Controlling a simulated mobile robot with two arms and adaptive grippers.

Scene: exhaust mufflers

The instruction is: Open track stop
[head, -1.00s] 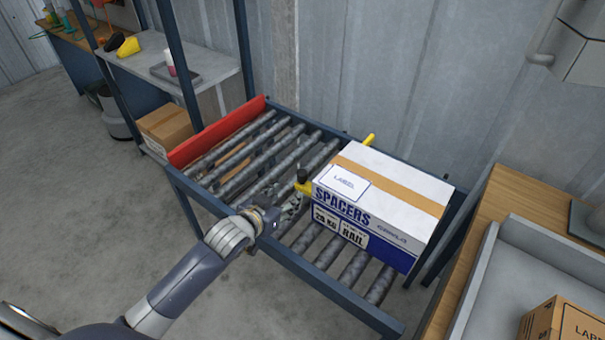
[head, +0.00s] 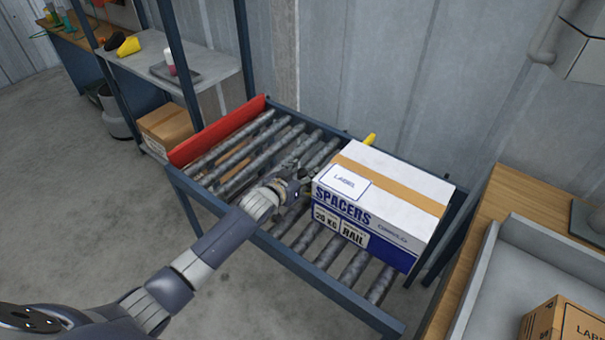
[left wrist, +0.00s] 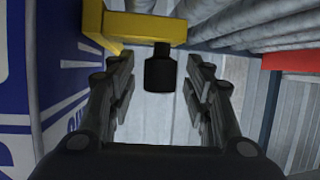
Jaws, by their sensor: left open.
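The track stop is a yellow bar (left wrist: 145,27) with a black knob (left wrist: 160,72) on its end, seen in the left wrist view. In the head view only its far yellow end (head: 370,139) shows behind the box; my gripper hides the knob end. My left gripper (head: 302,174) is over the rollers beside the box's left side. It is open, with its fingers on either side of the knob in the wrist view, apart from it. A white and blue SPACERS box (head: 378,200) sits on the rollers to the right of the stop. My right gripper is out of view.
The roller track (head: 240,160) is empty left of the stop, up to a red end plate (head: 220,132). A wooden bench (head: 535,205) with a grey tray (head: 500,285) and a carton (head: 562,322) stands at the right. A shelf (head: 180,75) is at the back left.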

